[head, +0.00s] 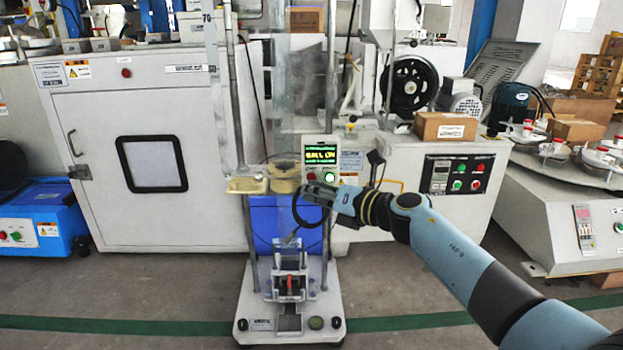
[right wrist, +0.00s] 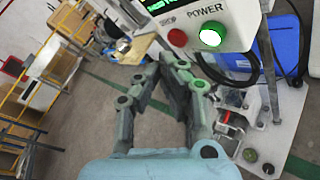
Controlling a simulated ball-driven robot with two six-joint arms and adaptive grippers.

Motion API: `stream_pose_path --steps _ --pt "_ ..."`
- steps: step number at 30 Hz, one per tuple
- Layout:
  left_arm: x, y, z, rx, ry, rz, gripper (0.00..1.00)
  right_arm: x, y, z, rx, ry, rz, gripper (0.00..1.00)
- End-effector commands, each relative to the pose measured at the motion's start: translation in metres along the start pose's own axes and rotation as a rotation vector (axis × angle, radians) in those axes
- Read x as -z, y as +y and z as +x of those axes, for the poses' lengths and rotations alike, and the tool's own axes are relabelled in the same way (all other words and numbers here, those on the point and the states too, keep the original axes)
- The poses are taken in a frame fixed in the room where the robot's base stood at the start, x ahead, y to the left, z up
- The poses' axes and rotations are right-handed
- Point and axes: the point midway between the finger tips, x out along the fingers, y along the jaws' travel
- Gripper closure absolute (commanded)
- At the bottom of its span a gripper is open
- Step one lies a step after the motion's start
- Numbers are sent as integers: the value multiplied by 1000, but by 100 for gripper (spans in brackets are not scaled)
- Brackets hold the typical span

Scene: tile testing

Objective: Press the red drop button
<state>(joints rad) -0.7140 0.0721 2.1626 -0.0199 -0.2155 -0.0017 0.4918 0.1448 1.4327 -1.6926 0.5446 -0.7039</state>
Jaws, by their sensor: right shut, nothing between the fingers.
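The control box (head: 321,150) on the drop tester has a lit screen with green and yellow text. Its red button (head: 311,176) sits beside a lit green button (head: 330,177). In the right wrist view the red button (right wrist: 177,38) is left of the green button (right wrist: 210,37), under the word POWER. My right gripper (head: 304,193) is shut and empty, just below the buttons in the head view. In the right wrist view its fingertips (right wrist: 173,62) point toward the red button, with a small gap in the picture. Contact is not seen. My left gripper is out of view.
The tester's base (head: 290,325) stands on the floor with a clamp (head: 290,283) on it. A yellowish block (head: 248,184) sits on the tester left of the box. A white cabinet (head: 100,170) stands behind at left, and a machine with a control panel (head: 458,175) at right.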

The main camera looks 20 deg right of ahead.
Motion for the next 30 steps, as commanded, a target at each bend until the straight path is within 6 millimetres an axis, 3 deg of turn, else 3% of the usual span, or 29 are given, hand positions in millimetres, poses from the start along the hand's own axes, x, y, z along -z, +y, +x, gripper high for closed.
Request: stream_pose_path --steps 30 --pt "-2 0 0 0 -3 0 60 -5 -4 6 0 0 0 100"
